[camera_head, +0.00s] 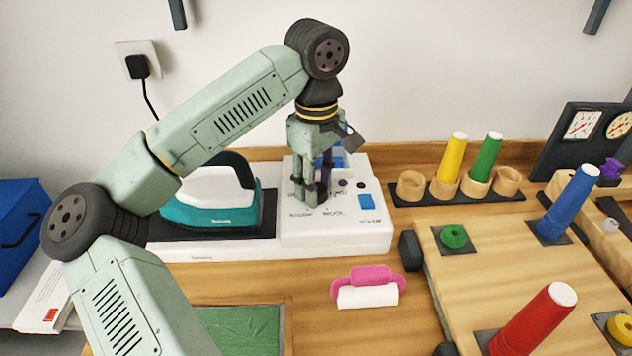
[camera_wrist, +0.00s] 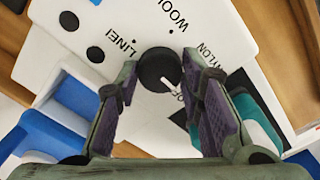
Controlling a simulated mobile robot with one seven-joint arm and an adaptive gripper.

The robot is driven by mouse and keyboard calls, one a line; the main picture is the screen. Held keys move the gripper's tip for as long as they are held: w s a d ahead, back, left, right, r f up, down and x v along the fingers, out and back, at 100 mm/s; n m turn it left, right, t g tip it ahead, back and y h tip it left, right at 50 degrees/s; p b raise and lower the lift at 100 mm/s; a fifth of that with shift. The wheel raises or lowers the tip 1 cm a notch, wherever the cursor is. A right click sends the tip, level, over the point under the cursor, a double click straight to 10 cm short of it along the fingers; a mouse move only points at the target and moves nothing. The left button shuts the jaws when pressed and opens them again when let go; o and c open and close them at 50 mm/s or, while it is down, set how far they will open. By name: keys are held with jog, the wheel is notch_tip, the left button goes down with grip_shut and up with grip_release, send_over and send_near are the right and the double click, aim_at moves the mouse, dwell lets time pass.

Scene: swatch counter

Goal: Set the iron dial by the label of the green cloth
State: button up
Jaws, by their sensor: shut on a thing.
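The iron (camera_head: 212,195), teal and white, rests on a black pad on the left of a white base unit (camera_head: 375,235). The black dial (camera_wrist: 158,69) is on that unit's panel, with WOOL, NYLON and partly hidden LINEN and OFF lettering around it. Its white mark points toward the OFF lettering. My gripper (camera_wrist: 160,72) points down at the panel and is shut on the dial, one finger on each side; in the head view my gripper (camera_head: 318,195) hides the dial. The green cloth (camera_head: 243,330) lies at the front; I cannot see its label.
A pink-handled roller (camera_head: 367,288) lies in front of the unit. A rack with yellow (camera_head: 452,160) and green (camera_head: 485,160) cones stands to the right. A wooden board (camera_head: 480,285) holds blue and red cones. A blue box (camera_head: 25,225) is at left.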

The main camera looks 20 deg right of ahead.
jog(key=shift+f+n, duration=0.1)
jog(key=shift+n, duration=0.3)
jog(key=shift+n+b, duration=1)
jog(key=n+b, duration=0.1)
jog(key=n, duration=0.1)
jog(key=shift+n, duration=0.4)
jog(key=n+b, duration=0.2)
jog(key=n, duration=0.3)
jog(key=shift+n, duration=0.7)
jog(key=o, duration=1.2)
jog(key=shift+c, duration=0.2)
